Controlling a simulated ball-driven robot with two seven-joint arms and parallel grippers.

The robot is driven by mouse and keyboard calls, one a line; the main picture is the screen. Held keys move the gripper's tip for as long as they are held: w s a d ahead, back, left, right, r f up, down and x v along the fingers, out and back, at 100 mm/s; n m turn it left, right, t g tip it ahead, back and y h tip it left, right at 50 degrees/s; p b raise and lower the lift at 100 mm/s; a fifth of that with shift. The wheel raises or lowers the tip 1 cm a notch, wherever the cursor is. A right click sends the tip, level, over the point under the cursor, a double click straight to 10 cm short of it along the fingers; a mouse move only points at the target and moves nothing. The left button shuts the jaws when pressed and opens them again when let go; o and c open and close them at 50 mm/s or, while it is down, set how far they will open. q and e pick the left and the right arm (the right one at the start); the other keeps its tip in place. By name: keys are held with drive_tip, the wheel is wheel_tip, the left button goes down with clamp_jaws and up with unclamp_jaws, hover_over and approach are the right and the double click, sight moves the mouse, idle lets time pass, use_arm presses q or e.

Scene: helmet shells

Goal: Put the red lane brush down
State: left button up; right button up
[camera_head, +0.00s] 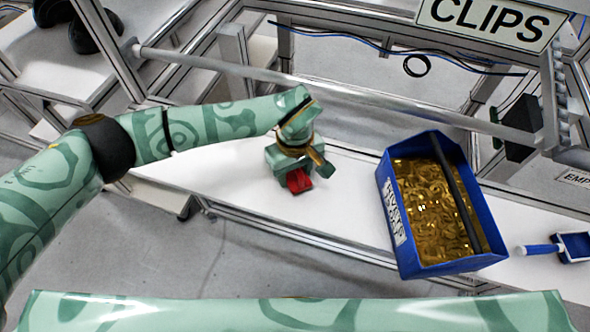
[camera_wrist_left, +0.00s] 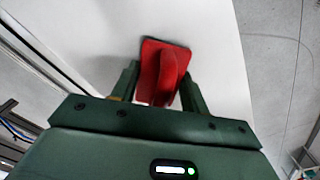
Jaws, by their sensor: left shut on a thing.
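The red lane brush (camera_head: 299,180) is at my left gripper (camera_head: 302,178), over the white bench top in the head view. In the left wrist view the red brush (camera_wrist_left: 165,68) sits between the two dark green fingers of my left gripper (camera_wrist_left: 160,85), which is shut on it. Its flat red end points away from the palm, close to the white surface. I cannot tell whether it touches the bench. Part of the brush is hidden by the fingers. My right gripper is not in view.
A blue bin (camera_head: 408,262) of brass-coloured clips stands to the right on the white bench (camera_head: 345,190). A blue-handled tool (camera_head: 540,249) lies farther right. A metal rail (camera_head: 330,93) runs behind my gripper. Bare bench lies between brush and bin.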

use_arm(q)
drive_tip(key=shift+f, duration=0.2)
drive_tip(key=o, duration=1.1)
drive_tip(key=shift+r, duration=0.3)
wheel_tip(320, 180, up, 12)
drive_tip(key=shift+f, duration=0.1)
